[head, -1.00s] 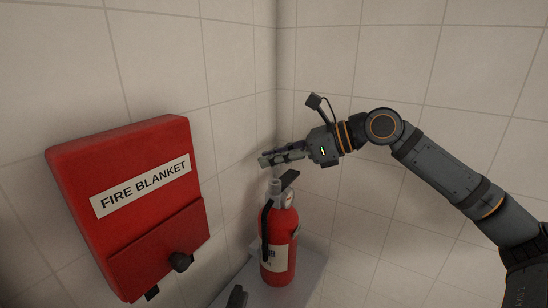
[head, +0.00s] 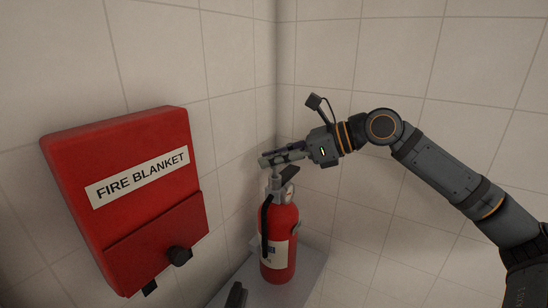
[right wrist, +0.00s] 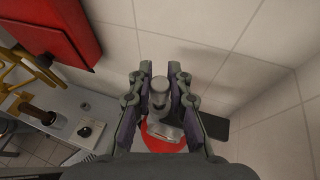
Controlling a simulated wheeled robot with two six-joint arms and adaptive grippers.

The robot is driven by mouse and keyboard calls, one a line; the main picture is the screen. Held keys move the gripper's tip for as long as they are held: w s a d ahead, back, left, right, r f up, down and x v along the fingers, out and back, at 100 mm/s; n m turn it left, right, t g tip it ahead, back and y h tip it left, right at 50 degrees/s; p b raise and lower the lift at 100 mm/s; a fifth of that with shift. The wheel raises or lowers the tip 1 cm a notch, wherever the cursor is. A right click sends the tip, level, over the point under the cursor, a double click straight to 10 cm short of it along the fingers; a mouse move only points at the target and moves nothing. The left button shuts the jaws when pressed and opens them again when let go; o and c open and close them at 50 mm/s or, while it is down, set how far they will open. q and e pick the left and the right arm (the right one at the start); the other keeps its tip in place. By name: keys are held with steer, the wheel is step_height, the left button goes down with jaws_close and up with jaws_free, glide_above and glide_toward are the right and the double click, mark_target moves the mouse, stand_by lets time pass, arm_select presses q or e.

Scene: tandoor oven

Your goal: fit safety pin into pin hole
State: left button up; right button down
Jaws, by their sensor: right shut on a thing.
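The red fire extinguisher (head: 281,238) stands upright in the corner, with a grey valve head (head: 276,184) and a black lever (head: 290,174). My right gripper (head: 268,159) is just above the valve head. It is shut on the grey safety pin (right wrist: 158,86), which shows as a short cylinder between the fingers in the right wrist view. The valve head (right wrist: 165,131) and red bottle (right wrist: 150,142) lie below it in that view. I cannot make out the pin hole or tell whether the pin's lower end touches it. My left gripper is not in view.
A red fire blanket box (head: 125,195) with a dark knob (head: 179,256) hangs on the left wall. The extinguisher stands on a grey ledge (head: 306,276) close to the tiled corner. A dark object (head: 237,296) lies at the ledge's front left. The wall right of the extinguisher is clear.

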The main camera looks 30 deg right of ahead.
steer(key=shift+f+b, duration=1.15)
steer(key=shift+f, duration=0.05)
steer(key=c, duration=1.2)
jaws_free()
steer(key=shift+r, duration=0.1)
steer(key=shift+s+d+b, duration=0.25)
steer(key=shift+d+b, duration=0.15)
steer(key=shift+b, duration=0.5)
steer(key=shift+b+v, duration=0.9)
steer(key=shift+b, duration=0.3)
steer(key=b+v, duration=0.3)
steer(key=v, duration=0.2)
steer(key=shift+s+r, duration=0.1)
steer(key=shift+r, duration=0.15)
